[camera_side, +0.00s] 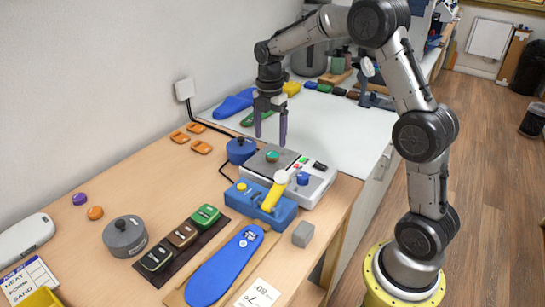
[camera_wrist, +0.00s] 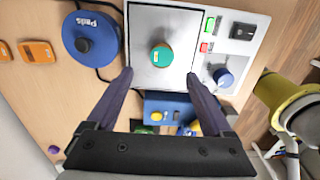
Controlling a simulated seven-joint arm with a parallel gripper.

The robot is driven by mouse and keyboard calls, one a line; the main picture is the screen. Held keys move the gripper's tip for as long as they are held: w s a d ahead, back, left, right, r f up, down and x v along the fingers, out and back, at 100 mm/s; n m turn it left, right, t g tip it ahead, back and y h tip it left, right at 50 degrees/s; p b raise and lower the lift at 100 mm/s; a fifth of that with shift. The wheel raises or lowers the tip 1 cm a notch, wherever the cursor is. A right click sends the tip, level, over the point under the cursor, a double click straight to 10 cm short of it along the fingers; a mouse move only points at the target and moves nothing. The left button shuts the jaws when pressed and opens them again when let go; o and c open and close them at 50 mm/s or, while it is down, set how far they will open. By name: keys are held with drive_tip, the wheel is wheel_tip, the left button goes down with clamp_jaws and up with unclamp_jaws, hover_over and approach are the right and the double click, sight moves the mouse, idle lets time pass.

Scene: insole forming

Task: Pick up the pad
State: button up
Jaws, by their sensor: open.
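A small teal-green disc, which looks like the pad (camera_side: 272,156), lies on the grey plate of a white machine (camera_side: 317,187). The wrist view shows the pad (camera_wrist: 161,58) with a small orange mark on it, near the middle of the plate (camera_wrist: 178,18). My gripper (camera_side: 270,140) points down above the plate, with its two purple fingers spread and nothing between them. In the wrist view, my gripper (camera_wrist: 160,74) has its fingertips on either side of the pad's column, a little below it in the picture. The fingers look apart from the pad.
A blue lidded pot labelled Pads (camera_wrist: 91,38) stands left of the machine. A blue box with a yellow handle (camera_side: 265,204) stands in front. Orange pieces (camera_side: 201,147), a grey pot (camera_side: 125,236) and a blue insole (camera_side: 225,268) lie on the wooden table.

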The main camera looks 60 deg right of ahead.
sight(272, 154)
drive_tip(key=shift+s+d+f, duration=0.1)
drive_tip(key=shift+d+f, duration=0.1)
drive_tip(key=shift+f, duration=1.35)
drive_tip(key=shift+s+d+f, duration=0.1)
drive_tip(key=shift+d+f, duration=0.05)
drive_tip(key=shift+f, duration=1.35)
clamp_jaws()
